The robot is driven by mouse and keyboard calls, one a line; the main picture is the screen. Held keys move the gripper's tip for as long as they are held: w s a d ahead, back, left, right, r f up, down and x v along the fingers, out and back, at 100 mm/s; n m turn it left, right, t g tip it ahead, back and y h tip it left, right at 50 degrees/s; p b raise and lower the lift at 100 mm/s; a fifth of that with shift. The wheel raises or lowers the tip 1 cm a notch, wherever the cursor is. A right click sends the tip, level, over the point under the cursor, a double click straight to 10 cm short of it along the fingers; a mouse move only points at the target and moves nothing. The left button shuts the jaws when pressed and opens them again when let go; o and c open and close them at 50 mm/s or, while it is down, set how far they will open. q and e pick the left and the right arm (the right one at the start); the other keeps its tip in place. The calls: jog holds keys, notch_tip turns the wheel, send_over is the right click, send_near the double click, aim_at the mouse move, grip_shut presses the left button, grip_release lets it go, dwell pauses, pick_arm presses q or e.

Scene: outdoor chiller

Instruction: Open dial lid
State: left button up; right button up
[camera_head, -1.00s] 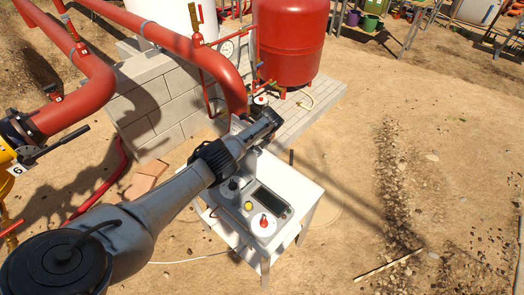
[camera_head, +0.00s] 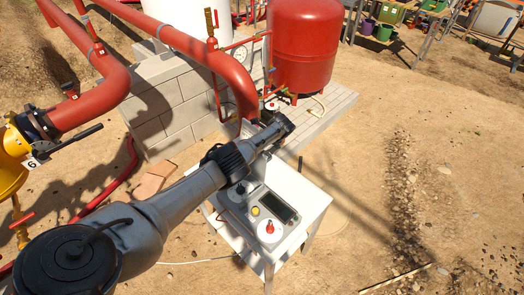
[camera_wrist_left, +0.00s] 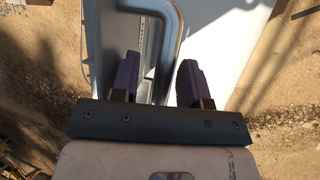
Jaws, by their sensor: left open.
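My left arm reaches in from the lower left in the head view, its gripper (camera_head: 282,130) over the far side of a small white table. In the left wrist view the left gripper (camera_wrist_left: 157,82) is open, its two dark fingers apart. A bent grey metal handle (camera_wrist_left: 170,35) shows between the fingers, beside a pale flat surface (camera_wrist_left: 225,45). I cannot tell if a finger touches the handle. I cannot tell which part is the dial lid; the arm hides part of the table top. My right gripper is not in view.
The white table (camera_head: 312,200) carries a control box with a screen (camera_head: 278,205), a yellow button (camera_head: 255,211) and a red knob (camera_head: 270,228). Red pipes (camera_head: 185,45), a block wall (camera_head: 170,105) and a red tank (camera_head: 310,45) stand behind. Open ground lies to the right.

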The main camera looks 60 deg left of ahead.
pick_arm(q)
jog(key=shift+w+d+r, duration=0.15)
jog(key=shift+d+r, duration=0.05)
jog(key=shift+r, duration=0.35)
jog(key=p+v, duration=0.1)
jog(key=v, duration=1.1)
jog(key=shift+w+r+p, duration=0.25)
jog(key=shift+p, duration=0.1)
jog(key=shift+d, duration=0.15)
